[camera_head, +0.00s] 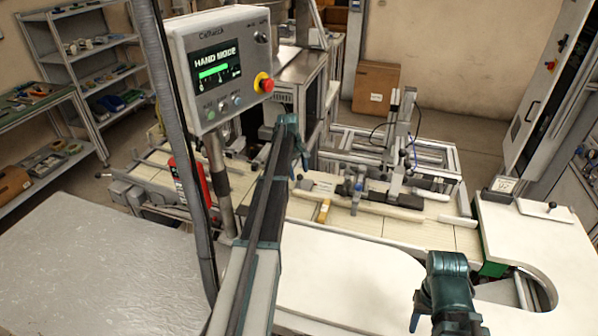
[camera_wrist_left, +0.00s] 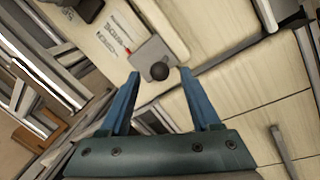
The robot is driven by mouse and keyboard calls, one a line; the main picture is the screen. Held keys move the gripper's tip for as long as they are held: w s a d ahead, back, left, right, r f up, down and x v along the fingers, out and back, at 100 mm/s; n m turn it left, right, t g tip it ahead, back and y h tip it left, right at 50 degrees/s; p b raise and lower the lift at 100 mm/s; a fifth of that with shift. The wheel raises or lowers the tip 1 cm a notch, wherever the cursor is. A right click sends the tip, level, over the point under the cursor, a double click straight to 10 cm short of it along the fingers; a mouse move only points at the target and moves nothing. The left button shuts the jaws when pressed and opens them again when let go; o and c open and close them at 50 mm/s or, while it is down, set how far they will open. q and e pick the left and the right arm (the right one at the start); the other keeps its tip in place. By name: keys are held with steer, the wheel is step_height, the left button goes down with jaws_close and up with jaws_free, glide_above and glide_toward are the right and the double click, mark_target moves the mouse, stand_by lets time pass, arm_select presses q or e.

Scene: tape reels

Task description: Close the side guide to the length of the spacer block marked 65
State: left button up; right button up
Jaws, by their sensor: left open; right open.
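A pale side-guide rail (camera_head: 385,208) runs along the conveyor in the head view. A small yellow block (camera_head: 323,210) stands on the belt in front of it; I cannot read a 65 on it. My left gripper (camera_head: 296,158) is over the conveyor. In the left wrist view my left gripper (camera_wrist_left: 159,75) is open. A dark round knob (camera_wrist_left: 160,70) on a grey plate (camera_wrist_left: 150,50) shows between its fingertips; I cannot tell whether they touch it. My right gripper (camera_head: 428,318) is open and empty, low at the right, over the white table.
A control box (camera_head: 222,65) on a post stands left of my left arm. A printed card (camera_wrist_left: 118,28) lies beside the knob. An upright fixture (camera_head: 398,150) rises behind the rail. The white table (camera_head: 350,265) in front is clear.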

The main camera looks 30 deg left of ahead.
arm_select(q)
step_height(320, 180, up, 10)
steer(key=s+p, duration=0.2)
steer(key=p, duration=0.7)
steer(key=shift+a, duration=0.3)
arm_select(e)
step_height(320, 180, up, 10)
arm_select(q)
steer(key=shift+d, duration=0.1)
